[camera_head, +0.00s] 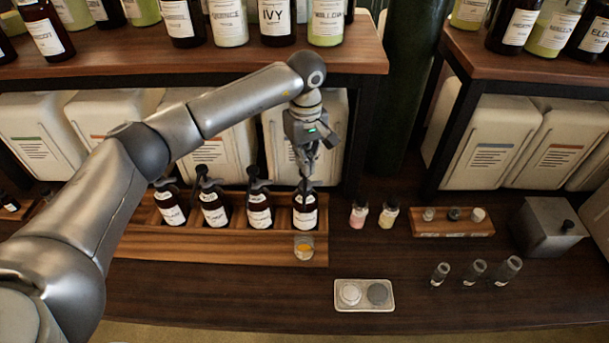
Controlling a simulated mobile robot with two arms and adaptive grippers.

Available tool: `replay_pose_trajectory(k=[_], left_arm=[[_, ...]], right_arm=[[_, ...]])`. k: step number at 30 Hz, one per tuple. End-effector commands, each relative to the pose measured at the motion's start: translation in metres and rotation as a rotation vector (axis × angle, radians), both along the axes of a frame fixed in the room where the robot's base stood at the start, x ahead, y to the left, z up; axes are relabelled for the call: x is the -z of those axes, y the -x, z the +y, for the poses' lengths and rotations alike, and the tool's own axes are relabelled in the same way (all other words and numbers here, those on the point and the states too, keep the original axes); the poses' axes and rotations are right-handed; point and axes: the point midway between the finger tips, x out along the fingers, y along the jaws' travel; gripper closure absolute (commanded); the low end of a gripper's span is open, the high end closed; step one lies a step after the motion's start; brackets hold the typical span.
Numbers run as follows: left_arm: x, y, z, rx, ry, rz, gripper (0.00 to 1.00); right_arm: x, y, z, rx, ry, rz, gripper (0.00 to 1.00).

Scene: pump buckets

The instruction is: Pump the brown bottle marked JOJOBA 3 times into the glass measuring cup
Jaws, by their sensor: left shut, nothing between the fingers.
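Several brown pump bottles with white labels stand in a row in a wooden rack (220,246). The labels are too small for me to tell which one reads JOJOBA. My left gripper (304,182) is shut and empty, pointing down over the top of the rightmost bottle (305,217). It hides most of that bottle's pump, and I cannot tell whether it touches it. The glass measuring cup (304,252), with some orange liquid in it, stands at the front of the rack just below this bottle. My right gripper is out of view.
Two small bottles (388,214) and a wooden block with small jars (452,221) stand to the right. A tray with two discs (364,307), several glass vials (474,271) and a grey box (546,228) are also there. Shelves with bottles rise behind.

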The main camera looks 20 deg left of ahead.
Motion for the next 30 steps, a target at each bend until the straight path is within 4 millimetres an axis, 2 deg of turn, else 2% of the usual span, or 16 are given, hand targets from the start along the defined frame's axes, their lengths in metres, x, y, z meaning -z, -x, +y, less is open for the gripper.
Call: replay_pose_trajectory(k=[3,15,25,30], left_arm=[[-0.007,0.000,0.000,0.000,0.000,-0.001,1.00],[-0.008,-0.001,0.000,0.000,0.001,-0.004,1.00],[0.005,-0.001,0.000,0.000,0.001,-0.004,1.00],[0.005,-0.001,0.000,0.000,0.001,-0.004,1.00]], right_arm=[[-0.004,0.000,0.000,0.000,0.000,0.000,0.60],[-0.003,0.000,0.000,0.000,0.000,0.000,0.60],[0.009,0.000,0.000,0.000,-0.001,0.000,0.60],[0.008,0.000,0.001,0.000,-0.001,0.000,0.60]])
